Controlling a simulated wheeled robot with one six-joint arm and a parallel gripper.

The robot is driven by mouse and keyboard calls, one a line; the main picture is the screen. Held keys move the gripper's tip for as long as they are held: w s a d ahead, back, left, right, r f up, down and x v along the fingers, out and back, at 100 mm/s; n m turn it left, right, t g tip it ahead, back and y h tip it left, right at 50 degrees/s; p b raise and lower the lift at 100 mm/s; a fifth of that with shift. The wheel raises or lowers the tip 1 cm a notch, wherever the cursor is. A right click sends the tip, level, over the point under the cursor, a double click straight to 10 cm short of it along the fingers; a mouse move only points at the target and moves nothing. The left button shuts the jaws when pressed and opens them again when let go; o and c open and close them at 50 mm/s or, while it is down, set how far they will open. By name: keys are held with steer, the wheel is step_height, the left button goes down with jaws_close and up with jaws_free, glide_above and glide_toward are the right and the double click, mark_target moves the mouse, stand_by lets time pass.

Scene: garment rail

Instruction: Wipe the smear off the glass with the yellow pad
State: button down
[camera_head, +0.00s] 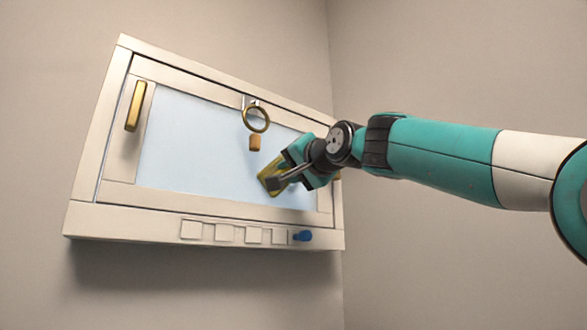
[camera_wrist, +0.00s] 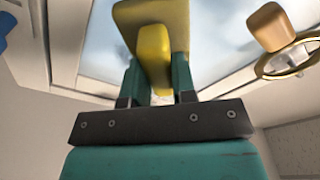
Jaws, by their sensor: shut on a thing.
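The yellow pad (camera_head: 267,178) is in my gripper (camera_head: 284,174), in front of the right part of the pale blue glass (camera_head: 195,140). In the wrist view the pad (camera_wrist: 153,45) has a yellow grip between the two green fingers of my gripper (camera_wrist: 157,82), which is shut on it. The glass (camera_wrist: 225,45) shows behind the pad, very close to it; I cannot tell whether they touch. I cannot make out a clear smear in either view. My gripper and the pad hide part of the glass's right side.
The glass sits in a cream cabinet front (camera_head: 160,208) on the wall. A gold handle (camera_head: 135,106) is at its left. A brass ring (camera_head: 256,118) and a small orange-brown block (camera_head: 255,143) stand near my gripper. A blue peg (camera_head: 303,236) is at the lower right.

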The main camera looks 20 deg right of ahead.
steer(key=shift+w+d, duration=1.1)
steer(key=shift+d, duration=2.6)
steer(key=a, duration=0.2)
steer(key=s+a+b, duration=0.1)
steer(key=a, duration=0.2)
steer(key=s+a, duration=0.1)
steer(key=a, duration=0.1)
steer(key=shift+s+a+b, duration=0.1)
steer(key=shift+a+b, duration=0.1)
steer(key=shift+b, duration=0.1)
steer(key=shift+r+b+v, duration=0.2)
steer(key=shift+b+v, duration=1.25)
steer(key=shift+v, duration=1.55)
steer(key=shift+d, duration=0.2)
